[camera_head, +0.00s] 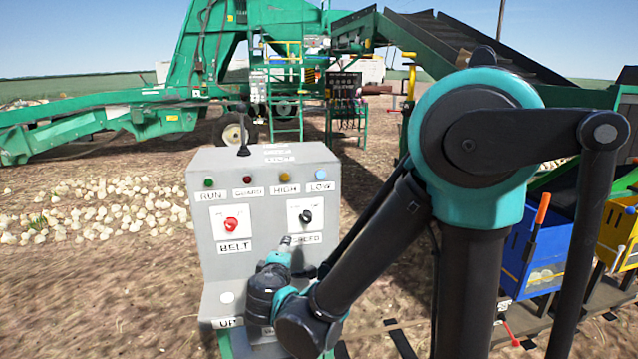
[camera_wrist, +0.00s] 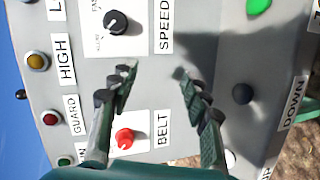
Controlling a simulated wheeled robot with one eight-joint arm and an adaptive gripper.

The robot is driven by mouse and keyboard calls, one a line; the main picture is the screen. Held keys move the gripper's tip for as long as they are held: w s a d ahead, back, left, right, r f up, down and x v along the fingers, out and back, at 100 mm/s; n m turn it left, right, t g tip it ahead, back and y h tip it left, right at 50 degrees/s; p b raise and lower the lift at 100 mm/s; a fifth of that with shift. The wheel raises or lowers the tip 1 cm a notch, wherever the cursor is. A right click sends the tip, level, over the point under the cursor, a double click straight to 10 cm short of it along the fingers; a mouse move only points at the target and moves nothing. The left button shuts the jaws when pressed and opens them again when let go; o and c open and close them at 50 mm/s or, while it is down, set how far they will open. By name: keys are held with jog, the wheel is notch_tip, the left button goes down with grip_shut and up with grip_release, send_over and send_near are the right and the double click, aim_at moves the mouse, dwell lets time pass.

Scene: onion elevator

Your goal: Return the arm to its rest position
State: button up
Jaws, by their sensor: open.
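My gripper (camera_head: 287,242) is in front of the grey control box (camera_head: 262,215), just below and left of the SPEED label. In the wrist view my gripper (camera_wrist: 157,72) has its two fingers spread with nothing between them, only the panel face behind. My arm is bent, reaching from the right down to the panel. The black SPEED knob (camera_head: 305,216) also shows in the wrist view (camera_wrist: 116,22). The red BELT knob (camera_head: 231,224) shows there too (camera_wrist: 124,138), by one finger. I cannot tell the exact gap between fingertips and panel.
Lamps marked RUN, GUARD, HIGH and LOW line the box top. A white button (camera_head: 227,297) sits on its lower ledge. The green elevator machine (camera_head: 215,60) stands behind. A blue crate (camera_head: 540,245) and yellow crate (camera_head: 622,235) stand right, beyond my arm. Onions lie left.

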jog(key=s+d+f+m+g+h, duration=0.1)
jog(key=d+f+m+g+h, duration=0.2)
jog(key=d, duration=0.7)
jog(key=d+f+m+g, duration=0.3)
jog(key=d+f+m, duration=0.15)
jog(key=d, duration=0.55)
jog(key=s+d+f+m+g+y, duration=0.1)
jog(key=s+d+f+m+g, duration=0.1)
jog(key=s, duration=0.4)
jog(key=s+d+f+m+g+y, duration=0.2)
jog(key=s+d+f+m, duration=0.2)
jog(key=s+d+m, duration=0.2)
jog(key=shift+s+d+f+m+g, duration=0.35)
jog(key=shift+s+d+g, duration=0.05)
jog(key=shift+d, duration=0.35)
